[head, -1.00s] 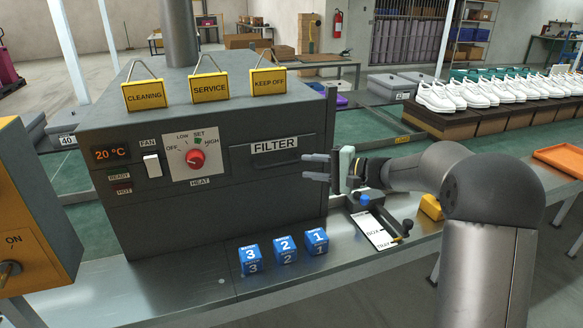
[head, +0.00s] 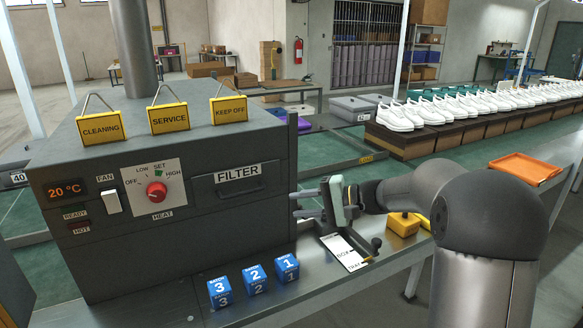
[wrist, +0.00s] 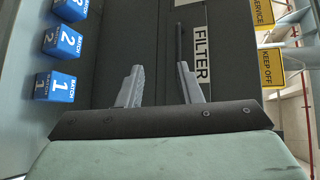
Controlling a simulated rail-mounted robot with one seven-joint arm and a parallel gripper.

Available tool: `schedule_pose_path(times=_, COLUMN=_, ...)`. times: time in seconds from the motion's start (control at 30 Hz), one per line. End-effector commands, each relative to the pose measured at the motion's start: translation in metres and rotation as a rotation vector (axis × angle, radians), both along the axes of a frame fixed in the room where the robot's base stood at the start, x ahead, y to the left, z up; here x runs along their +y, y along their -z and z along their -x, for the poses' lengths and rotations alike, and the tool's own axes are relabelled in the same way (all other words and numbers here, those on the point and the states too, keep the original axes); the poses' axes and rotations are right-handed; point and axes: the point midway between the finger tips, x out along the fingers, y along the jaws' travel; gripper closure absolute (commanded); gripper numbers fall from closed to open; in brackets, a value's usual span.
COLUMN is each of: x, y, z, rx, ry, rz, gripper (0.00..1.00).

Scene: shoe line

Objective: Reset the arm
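My gripper (head: 300,204) is at the right end of the grey heater box (head: 150,259), level with the lower part of its front. Its two fingers are spread apart and hold nothing. In the wrist view my gripper (wrist: 158,78) points at the box front, with the FILTER label (wrist: 200,55) beyond the fingers. My arm reaches in from the right of the head view, above the metal bench.
Blue batch blocks (head: 254,279) stand on the bench before the box. A BOX/TRAY lever panel (head: 343,250) and yellow block (head: 403,224) lie below my wrist. An orange tray (head: 525,169) is at right. White shoes (head: 470,105) line the back. Hanging signs (head: 169,118) top the box.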

Motion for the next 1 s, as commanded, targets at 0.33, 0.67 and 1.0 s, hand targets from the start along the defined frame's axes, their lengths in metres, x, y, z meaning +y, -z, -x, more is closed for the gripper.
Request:
schedule_pose_path(times=0.33, x=0.002, y=0.039, z=0.235, rx=0.158, ry=-0.296, rz=0.827, gripper=0.68)
schedule_pose_path(times=0.67, x=-0.062, y=0.062, z=0.335, rx=0.064, ry=-0.416, rz=1.286, gripper=0.68)
schedule_pose_path(times=1.0, x=-0.064, y=0.063, z=0.337, rx=0.058, ry=-0.42, rz=1.302, gripper=0.68)
